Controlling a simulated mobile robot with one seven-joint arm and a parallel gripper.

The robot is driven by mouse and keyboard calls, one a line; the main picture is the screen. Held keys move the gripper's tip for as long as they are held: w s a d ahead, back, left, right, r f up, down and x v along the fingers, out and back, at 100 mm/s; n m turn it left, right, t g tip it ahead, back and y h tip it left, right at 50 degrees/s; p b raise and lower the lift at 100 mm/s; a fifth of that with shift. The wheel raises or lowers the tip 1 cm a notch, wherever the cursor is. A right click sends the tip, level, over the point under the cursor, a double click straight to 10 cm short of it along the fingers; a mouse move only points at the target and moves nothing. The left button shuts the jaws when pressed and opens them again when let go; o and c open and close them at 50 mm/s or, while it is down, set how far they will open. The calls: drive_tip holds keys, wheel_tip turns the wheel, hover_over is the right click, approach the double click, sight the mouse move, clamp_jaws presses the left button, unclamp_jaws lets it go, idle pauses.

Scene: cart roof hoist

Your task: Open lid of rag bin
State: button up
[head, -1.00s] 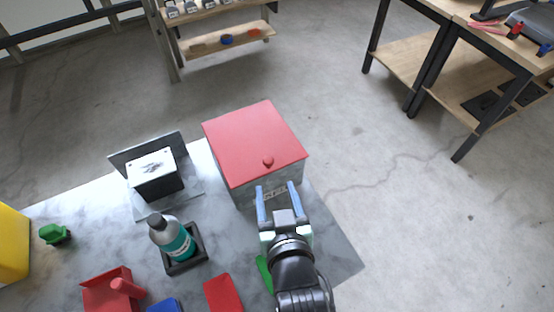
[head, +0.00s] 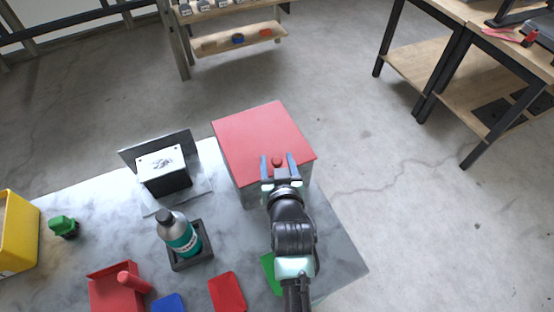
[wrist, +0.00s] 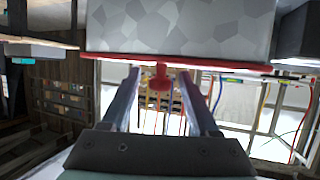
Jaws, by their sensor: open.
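The rag bin (head: 249,187) is a grey box with a flat red lid (head: 260,138), standing at the far right part of the marble-look table. The lid is down on the box. A small red knob (head: 277,161) sits at the lid's near edge. My gripper (head: 278,160) is open, with its two blue fingers on either side of the knob. In the wrist view the knob (wrist: 161,78) shows between the open fingers, with a gap on each side. The lid's edge (wrist: 110,57) runs across just beyond the fingertips.
Left of the bin stands a black-and-white box (head: 164,172) on a grey bracket. A teal bottle (head: 183,236) stands in a dark tray. Red, blue and green pieces lie near the front, with a yellow bin (head: 18,236) at far left. The floor right of the table is clear.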

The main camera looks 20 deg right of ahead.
drive_tip(key=shift+w, duration=0.1)
drive_tip(key=shift+c, duration=0.2)
clamp_jaws()
idle(1.3)
